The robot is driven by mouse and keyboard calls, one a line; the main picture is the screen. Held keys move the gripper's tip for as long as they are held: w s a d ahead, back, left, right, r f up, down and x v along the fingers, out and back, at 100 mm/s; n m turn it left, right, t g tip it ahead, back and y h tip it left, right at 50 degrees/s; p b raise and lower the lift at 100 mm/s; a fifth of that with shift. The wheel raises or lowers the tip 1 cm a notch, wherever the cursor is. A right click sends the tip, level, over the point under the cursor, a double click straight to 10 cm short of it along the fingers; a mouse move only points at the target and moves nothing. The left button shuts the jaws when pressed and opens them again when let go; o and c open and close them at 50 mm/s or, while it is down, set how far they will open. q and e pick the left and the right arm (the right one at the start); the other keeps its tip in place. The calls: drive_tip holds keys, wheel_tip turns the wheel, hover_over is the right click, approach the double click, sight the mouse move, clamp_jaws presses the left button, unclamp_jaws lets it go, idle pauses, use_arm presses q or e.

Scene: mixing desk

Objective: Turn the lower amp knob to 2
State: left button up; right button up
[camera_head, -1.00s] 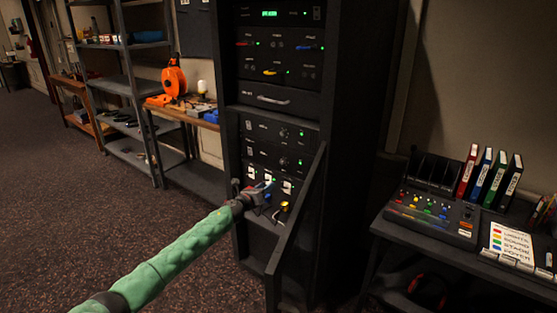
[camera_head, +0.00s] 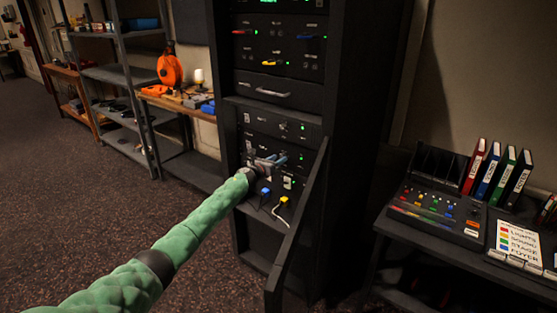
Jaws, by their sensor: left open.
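The black equipment rack (camera_head: 330,90) stands in the middle. It holds two stacked amp units, the upper amp (camera_head: 270,124) and the lower amp (camera_head: 262,150), each with a green light near its right end. The lower amp's knob (camera_head: 283,154) is small and dark, and its setting cannot be read. My left gripper (camera_head: 280,161) is open, with its fingertips at the lower amp just in front of or beside the knob. Whether it touches the knob cannot be told. My right gripper is not in view.
An open rack door (camera_head: 297,225) juts out right of my left gripper. Below the amps, a blue plug (camera_head: 265,191) and a yellow plug (camera_head: 283,199) stick out. A mixing desk (camera_head: 435,213) stands at the right. The floor at left is clear.

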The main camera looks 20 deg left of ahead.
use_arm(q)
drive_tip(key=shift+w+d+f, duration=0.15)
drive_tip(key=shift+w+d, duration=0.1)
drive_tip(key=shift+w, duration=0.25)
drive_tip(key=shift+c, duration=0.4)
clamp_jaws()
drive_tip(key=shift+n, duration=0.3)
